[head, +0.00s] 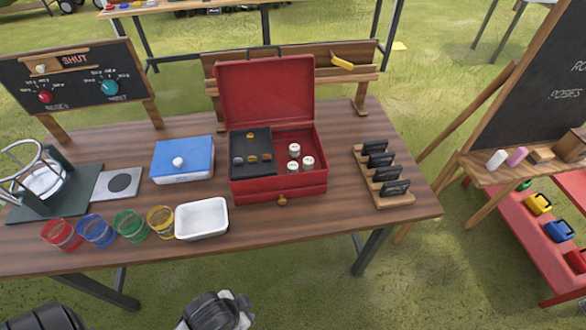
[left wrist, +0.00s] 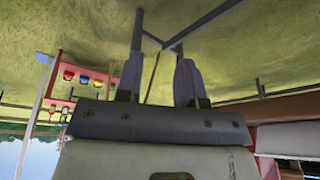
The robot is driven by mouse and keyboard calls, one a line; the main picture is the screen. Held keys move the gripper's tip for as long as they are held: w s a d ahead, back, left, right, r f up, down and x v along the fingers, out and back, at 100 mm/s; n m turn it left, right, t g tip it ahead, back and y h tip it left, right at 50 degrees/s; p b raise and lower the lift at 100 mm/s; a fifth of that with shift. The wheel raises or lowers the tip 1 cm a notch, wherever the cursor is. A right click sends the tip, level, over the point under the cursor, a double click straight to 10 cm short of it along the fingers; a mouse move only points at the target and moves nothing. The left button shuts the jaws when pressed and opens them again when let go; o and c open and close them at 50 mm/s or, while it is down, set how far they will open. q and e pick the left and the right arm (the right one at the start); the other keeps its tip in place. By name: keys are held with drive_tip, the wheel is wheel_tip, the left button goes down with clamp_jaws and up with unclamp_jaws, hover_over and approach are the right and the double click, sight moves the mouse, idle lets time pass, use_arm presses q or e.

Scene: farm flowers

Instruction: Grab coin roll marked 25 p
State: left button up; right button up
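No fingers show in the head view, only parts of my own body at the bottom edge. My right gripper is not in view.
The box's raised lid (head: 266,92) stands behind its compartments; a dark coin tray (head: 250,141) fills the left one. A blue box (head: 182,159), a white dish (head: 202,218) and several coloured glass cups stand left. A wooden rack (head: 382,180) stands right.

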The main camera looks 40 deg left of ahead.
use_arm(q)
drive_tip(key=shift+o, duration=0.2)
drive_tip(key=shift+o, duration=1.1)
